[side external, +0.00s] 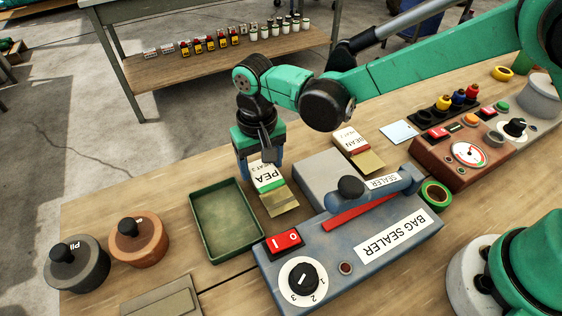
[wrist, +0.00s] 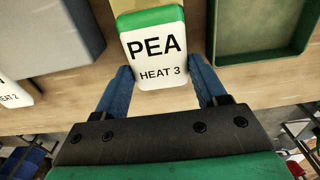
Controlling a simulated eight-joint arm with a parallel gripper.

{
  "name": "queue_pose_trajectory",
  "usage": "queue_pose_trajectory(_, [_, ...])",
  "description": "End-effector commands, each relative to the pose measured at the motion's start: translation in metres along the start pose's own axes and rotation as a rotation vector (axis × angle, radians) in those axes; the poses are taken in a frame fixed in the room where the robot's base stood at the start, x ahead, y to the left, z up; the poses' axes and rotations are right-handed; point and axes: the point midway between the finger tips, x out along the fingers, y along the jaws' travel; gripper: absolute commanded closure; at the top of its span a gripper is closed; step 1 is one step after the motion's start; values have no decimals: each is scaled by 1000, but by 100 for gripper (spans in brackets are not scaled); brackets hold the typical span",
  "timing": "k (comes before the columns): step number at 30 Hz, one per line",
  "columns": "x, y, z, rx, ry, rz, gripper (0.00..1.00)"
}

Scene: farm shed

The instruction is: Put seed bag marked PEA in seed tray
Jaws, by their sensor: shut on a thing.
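The seed bag marked PEA (side external: 267,177) is white and green with a tan end, and stands between the green tray and the bag sealer. In the wrist view its label (wrist: 157,60) reads PEA, HEAT 3. My gripper (side external: 254,172) is shut on the PEA bag, with a blue finger at each side of it, also seen in the wrist view (wrist: 160,92). The seed tray (side external: 198,262) is green, shallow and empty, just left of the bag in the side view. Its corner shows at the upper right of the wrist view (wrist: 262,57). Whether the bag touches the table is unclear.
Two lidded pots (side external: 138,241) stand left of the tray. A red-brown dial box (side external: 465,155) sits at the right.

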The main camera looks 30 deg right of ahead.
Motion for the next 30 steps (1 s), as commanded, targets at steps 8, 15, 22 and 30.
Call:
queue_pose_trajectory(8, [10, 0, 0, 0, 0, 0, 64])
queue_pose_trajectory(15, [9, 0, 0, 0, 0, 0, 4])
queue_pose_trajectory(22, [14, 0, 0, 0, 0, -1, 4])
queue_pose_trajectory(30, [-27, 0, 0, -1, 0, -1, 4])
